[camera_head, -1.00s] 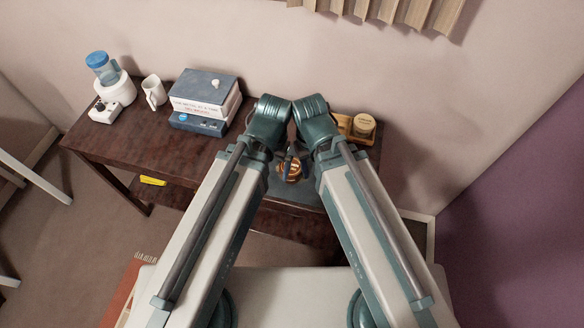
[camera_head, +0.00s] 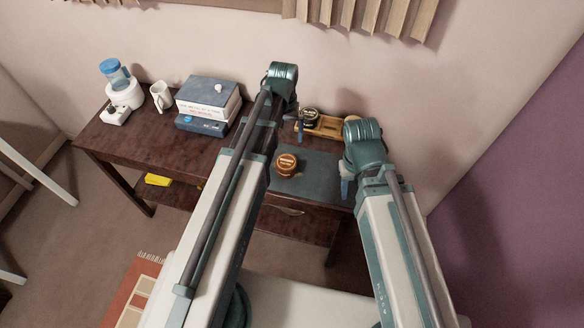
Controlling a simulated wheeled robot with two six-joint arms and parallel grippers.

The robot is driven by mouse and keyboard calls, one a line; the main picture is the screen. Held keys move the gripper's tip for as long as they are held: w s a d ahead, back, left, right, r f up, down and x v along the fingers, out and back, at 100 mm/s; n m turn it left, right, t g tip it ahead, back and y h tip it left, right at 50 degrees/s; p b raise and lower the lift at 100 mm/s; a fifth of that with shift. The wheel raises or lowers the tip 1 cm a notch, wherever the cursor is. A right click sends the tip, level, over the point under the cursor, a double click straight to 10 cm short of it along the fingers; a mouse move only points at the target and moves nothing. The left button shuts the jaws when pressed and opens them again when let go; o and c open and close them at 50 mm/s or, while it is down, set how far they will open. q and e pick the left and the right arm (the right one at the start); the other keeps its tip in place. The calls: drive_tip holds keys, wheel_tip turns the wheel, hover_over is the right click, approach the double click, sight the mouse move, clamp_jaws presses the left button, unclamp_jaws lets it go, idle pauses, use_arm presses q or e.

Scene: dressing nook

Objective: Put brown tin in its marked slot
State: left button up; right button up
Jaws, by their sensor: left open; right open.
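The brown tin (camera_head: 287,165), with an orange-brown lid, stands upright on a dark grey mat (camera_head: 318,178) on the desk. Behind it is a wooden tray (camera_head: 330,126) near the wall, with a dark tin (camera_head: 310,117) at its left end. The tray's right part is hidden by my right arm, and I cannot make out the slot marking. My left gripper (camera_head: 298,128) is open by the tray's left end, behind the brown tin and partly hidden by its arm. My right gripper (camera_head: 345,186) is open over the mat's right side, apart from the tin.
The dark wooden desk (camera_head: 150,137) holds stacked books (camera_head: 208,97), a white mug (camera_head: 161,96), a white device with a blue top (camera_head: 122,90) and a small white box (camera_head: 115,115) on the left. A yellow item (camera_head: 158,180) lies below on the shelf. The mat's middle is clear.

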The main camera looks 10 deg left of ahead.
use_arm(q)
drive_tip(key=b, duration=0.7)
hover_over(286, 161)
wheel_tip(286, 161, down, 8)
drive_tip(key=shift+s+r, duration=0.15)
drive_tip(key=shift+r, duration=0.05)
wheel_tip(286, 161, down, 6)
drive_tip(key=b, duration=0.6)
drive_tip(key=shift+f+b, duration=0.1)
drive_tip(key=shift+b, duration=0.2)
drive_tip(key=shift+c, duration=0.2)
drive_tip(key=c, duration=1.1)
